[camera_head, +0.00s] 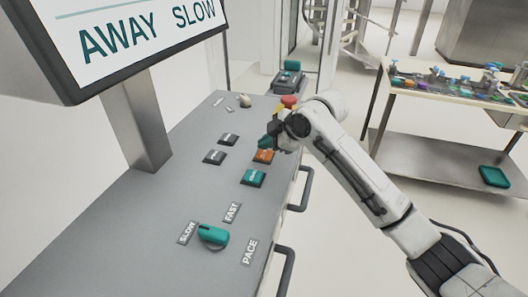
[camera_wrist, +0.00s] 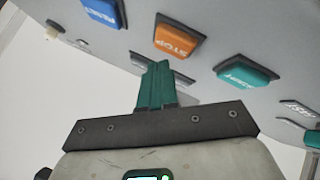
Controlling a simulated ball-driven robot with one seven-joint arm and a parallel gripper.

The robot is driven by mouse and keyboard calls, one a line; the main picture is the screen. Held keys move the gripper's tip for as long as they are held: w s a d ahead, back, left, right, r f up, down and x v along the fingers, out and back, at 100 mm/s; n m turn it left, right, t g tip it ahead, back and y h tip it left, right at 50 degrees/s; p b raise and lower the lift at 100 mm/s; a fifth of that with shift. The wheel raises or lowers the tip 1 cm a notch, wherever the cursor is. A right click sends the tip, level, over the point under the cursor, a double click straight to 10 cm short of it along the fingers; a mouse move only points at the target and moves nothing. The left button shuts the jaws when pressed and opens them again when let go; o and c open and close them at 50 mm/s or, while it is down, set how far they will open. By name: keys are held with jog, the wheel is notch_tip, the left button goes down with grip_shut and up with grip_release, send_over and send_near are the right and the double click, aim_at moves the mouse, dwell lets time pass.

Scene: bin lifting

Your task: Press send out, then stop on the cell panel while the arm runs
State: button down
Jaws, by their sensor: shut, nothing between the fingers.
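The grey cell panel (camera_head: 190,190) carries an orange button (camera_head: 264,157) and a teal button (camera_head: 253,178). In the wrist view the orange one reads STOP (camera_wrist: 178,42), and the teal one seems to read START (camera_wrist: 246,71). A blue button (camera_wrist: 103,12) seems to read RESET. No button reading send out can be made out. My gripper (camera_head: 267,142) is shut and empty, just beyond the orange button in the head view. In the wrist view its teal fingers (camera_wrist: 157,72) point toward a label plate beside STOP and partly hide it. Contact cannot be told.
The screen (camera_head: 140,35) reads AWAY SLOW. A teal pace knob (camera_head: 213,235) sits between the SLOW and FAST labels. A red button (camera_head: 289,101) stands at the panel's far end. A worktable (camera_head: 450,88) with small parts is at right.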

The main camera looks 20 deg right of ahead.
aim_at(267, 155)
jog(key=shift+r+p, duration=1.85)
jog(key=shift+r, duration=0.65)
